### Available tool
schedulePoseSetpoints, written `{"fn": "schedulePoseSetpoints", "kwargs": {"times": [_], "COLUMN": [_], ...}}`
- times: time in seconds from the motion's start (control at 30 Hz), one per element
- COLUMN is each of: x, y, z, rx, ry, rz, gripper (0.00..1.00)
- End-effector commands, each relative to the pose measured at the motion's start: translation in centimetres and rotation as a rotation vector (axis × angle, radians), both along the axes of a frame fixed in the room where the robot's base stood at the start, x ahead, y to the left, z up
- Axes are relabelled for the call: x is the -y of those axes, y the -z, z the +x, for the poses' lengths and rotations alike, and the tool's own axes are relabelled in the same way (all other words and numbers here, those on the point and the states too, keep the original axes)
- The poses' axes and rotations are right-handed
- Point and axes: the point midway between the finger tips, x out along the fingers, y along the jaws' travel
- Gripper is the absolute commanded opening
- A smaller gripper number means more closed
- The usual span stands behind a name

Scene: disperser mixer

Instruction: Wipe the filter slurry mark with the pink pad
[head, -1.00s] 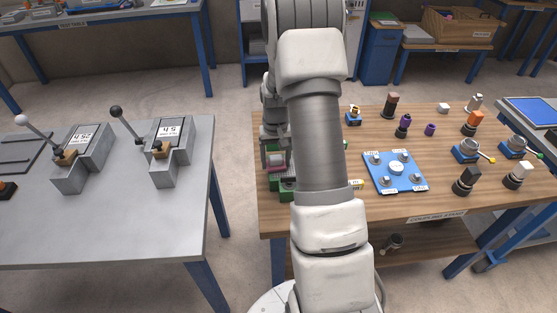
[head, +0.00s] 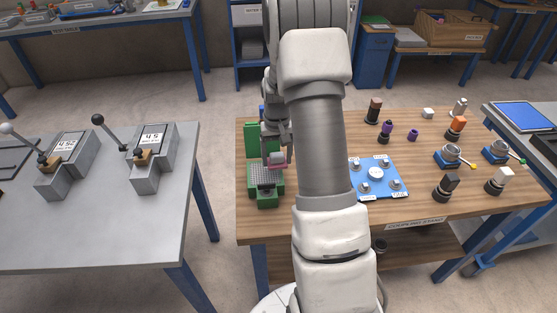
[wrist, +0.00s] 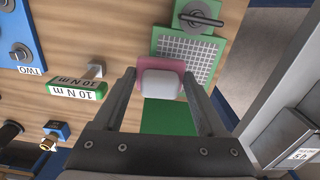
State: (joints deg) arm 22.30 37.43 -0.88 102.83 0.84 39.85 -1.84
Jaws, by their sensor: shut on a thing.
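My gripper (head: 276,156) is shut on the pink pad (head: 277,166), which shows as a thin pink edge at the fingertips. In the wrist view the pink pad (wrist: 162,64) is held between both fingers, with a pale block on it. It is over the edge of the gridded plate (wrist: 202,60) of a green fixture. The green fixture (head: 264,198) stands at the left end of the wooden table. I cannot tell whether the pad touches the plate. I cannot make out the slurry mark; the pad or gripper may cover it.
A blue plate (head: 390,188) with fittings lies right of my arm on the wooden table (head: 420,210). A green 10 N m block (wrist: 75,88) shows in the wrist view. A grey table (head: 110,235) with lever devices stands left, across a gap.

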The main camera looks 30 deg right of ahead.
Motion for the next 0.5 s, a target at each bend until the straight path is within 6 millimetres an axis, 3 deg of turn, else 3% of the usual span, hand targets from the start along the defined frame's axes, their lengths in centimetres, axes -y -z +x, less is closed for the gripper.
{"fn": "schedulePoseSetpoints", "kwargs": {"times": [0.5], "x": [-0.6], "y": [-4.7], "z": [0.3], "rx": [0.001], "ry": [-0.002], "rz": [0.000], "gripper": [0.22]}}
